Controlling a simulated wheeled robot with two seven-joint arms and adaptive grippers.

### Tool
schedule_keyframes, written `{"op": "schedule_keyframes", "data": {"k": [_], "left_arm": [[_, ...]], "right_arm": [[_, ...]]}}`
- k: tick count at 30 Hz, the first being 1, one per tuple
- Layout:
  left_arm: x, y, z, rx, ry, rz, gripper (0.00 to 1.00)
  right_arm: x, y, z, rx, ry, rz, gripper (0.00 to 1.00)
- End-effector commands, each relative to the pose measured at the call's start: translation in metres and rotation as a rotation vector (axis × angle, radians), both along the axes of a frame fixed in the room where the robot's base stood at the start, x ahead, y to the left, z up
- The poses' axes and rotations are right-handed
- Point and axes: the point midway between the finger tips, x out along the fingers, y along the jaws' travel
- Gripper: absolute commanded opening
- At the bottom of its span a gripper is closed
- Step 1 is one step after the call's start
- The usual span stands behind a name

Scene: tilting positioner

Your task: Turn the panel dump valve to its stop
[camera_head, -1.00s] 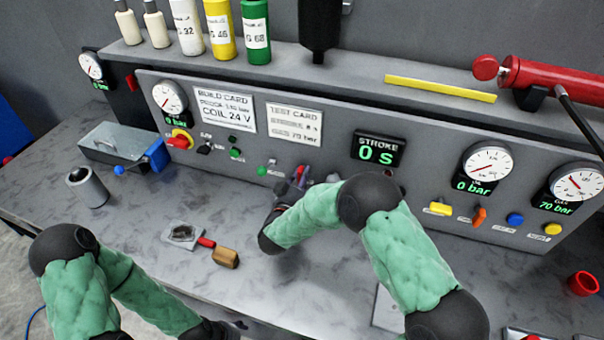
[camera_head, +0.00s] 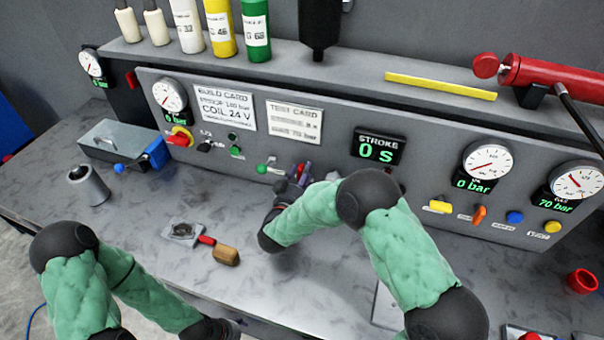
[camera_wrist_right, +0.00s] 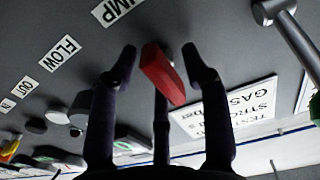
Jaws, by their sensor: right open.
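The dump valve's red handle (camera_wrist_right: 163,74) shows in the right wrist view, beside a partly cut-off label (camera_wrist_right: 118,8) ending in "UMP". My right gripper (camera_wrist_right: 160,68) is open, with its fingers on either side of the handle. Gaps show between handle and fingers, so it is not gripped. In the head view my right gripper (camera_head: 303,172) is at the panel's lower middle, and the valve there is largely hidden by it. My left arm comes in at the lower left; its gripper cannot be made out.
The grey panel (camera_head: 330,125) carries gauges, cards and a stroke display (camera_head: 378,147) reading 0 s. A green knob (camera_head: 262,169) is just left of the right gripper. A wooden-coloured block (camera_head: 226,255) and a small plate (camera_head: 183,232) lie on the bench.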

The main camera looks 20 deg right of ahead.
Motion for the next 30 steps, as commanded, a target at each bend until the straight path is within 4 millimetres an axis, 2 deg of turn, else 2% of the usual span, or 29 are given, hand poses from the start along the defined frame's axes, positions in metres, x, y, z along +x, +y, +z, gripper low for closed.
{"op": "schedule_keyframes", "data": {"k": [5,12,18,24,30], "left_arm": [[0.000,0.000,0.000,0.000,0.000,0.000,0.67],[0.000,0.000,0.000,0.000,0.000,0.000,0.67],[0.000,0.000,0.000,0.000,0.000,0.000,0.67],[0.000,0.000,0.000,0.000,0.000,0.000,0.67],[0.000,0.000,0.000,0.000,0.000,0.000,0.67]], "right_arm": [[-0.018,0.013,0.000,-0.001,0.001,0.005,0.48],[-0.057,0.041,0.000,-0.001,0.001,0.006,0.48],[-0.084,0.058,0.000,-0.001,-0.001,0.005,0.48],[-0.096,0.065,-0.001,-0.001,0.002,0.002,0.48],[-0.098,0.066,-0.001,-0.001,0.002,0.001,0.48]]}}
